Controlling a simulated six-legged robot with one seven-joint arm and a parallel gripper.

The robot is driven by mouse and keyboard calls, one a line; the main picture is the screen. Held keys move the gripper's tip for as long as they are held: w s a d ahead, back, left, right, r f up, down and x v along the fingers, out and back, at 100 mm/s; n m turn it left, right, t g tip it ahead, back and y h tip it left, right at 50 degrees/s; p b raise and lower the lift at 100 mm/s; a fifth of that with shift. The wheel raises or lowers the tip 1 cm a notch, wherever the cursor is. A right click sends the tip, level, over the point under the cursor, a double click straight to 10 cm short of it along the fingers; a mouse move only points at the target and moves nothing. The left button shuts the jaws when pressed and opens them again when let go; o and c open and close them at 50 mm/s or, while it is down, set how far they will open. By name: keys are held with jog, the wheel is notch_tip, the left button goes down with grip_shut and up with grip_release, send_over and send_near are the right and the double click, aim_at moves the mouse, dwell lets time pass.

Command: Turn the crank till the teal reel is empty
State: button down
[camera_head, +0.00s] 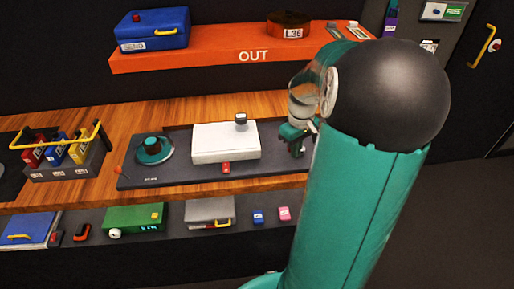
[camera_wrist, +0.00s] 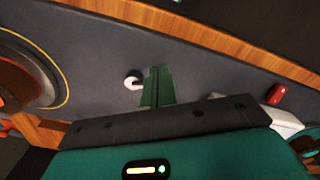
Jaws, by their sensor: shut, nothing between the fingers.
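The teal reel (camera_head: 154,154) sits at the left of the dark panel in the head view, with a dark centre piece on top. My gripper (camera_head: 296,138) is over the panel's right part, right of the white box (camera_head: 225,141). In the wrist view its green fingers (camera_wrist: 157,84) are together and hold nothing. A small white round piece (camera_wrist: 133,80) shows just left of the fingers; I cannot tell whether it is the crank or whether they touch. A dark disc (camera_wrist: 32,66) with a yellow ring and an orange-brown middle lies further left. My arm hides the panel's right end in the head view.
A caddy (camera_head: 68,168) with a yellow handle stands left. The orange OUT shelf (camera_head: 215,63) overhangs behind. A lower shelf holds several items.

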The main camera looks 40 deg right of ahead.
jog(key=shift+w, duration=0.25)
jog(key=shift+w+a, duration=0.1)
jog(key=shift+w, duration=0.2)
jog(key=shift+w, duration=0.45)
